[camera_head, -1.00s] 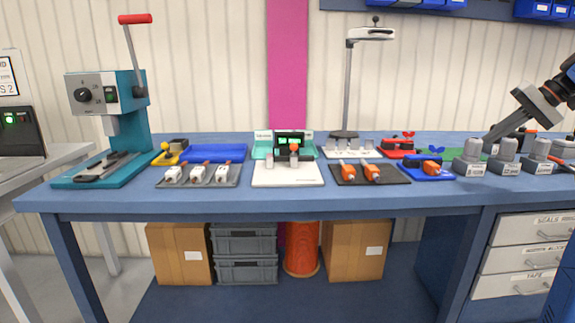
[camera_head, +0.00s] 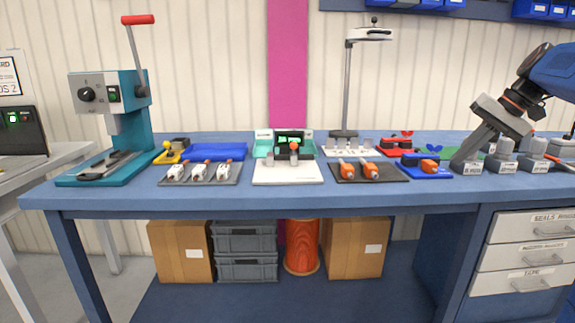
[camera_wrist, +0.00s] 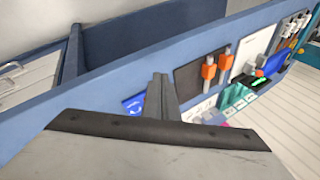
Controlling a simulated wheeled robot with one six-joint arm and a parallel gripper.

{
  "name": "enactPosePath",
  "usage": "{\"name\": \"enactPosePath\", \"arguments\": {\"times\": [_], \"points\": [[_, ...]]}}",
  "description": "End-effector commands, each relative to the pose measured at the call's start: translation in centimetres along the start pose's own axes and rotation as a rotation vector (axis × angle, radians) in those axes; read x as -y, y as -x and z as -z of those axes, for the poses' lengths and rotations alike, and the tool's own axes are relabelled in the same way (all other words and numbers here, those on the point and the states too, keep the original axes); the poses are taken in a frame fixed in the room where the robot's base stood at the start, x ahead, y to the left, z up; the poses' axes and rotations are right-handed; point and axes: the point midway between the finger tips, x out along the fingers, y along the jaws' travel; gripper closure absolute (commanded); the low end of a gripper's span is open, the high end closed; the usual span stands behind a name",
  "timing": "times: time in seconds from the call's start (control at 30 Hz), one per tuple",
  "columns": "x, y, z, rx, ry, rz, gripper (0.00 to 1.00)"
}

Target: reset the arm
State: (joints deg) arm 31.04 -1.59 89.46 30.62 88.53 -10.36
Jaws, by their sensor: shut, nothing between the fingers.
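My gripper (camera_head: 462,161) is at the right of the bench in the head view, pointing down and to the left. Its fingers are together with nothing between them. They cover part of the leftmost grey labelled block in the picture; I cannot tell whether they touch it. In the wrist view my gripper (camera_wrist: 160,82) shows its closed fingers in front of the blue bench (camera_wrist: 115,98). A blue tray with an orange part (camera_head: 430,168) lies just left of the fingers in the head view.
More grey blocks (camera_head: 502,160) stand right of my gripper. A dark mat (camera_head: 345,177) with orange connectors, a white board (camera_head: 288,176) and a grey tray (camera_head: 200,183) with white connectors lie further left. A teal lever press (camera_head: 128,130) and a lamp stand (camera_head: 346,90) rise from the bench.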

Motion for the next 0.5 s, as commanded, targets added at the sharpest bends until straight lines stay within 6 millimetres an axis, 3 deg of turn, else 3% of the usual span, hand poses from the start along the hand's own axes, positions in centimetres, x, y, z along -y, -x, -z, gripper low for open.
{"name": "enactPosePath", "arguments": {"times": [0.03,0.23,0.5], "points": [[0.9,-0.8,-1.9,0.000,0.014,-0.020,1.00],[2.3,-4.1,-8.7,-0.008,0.057,-0.106,1.00],[1.9,-8.5,-18.1,-0.033,0.141,-0.214,1.00]]}}
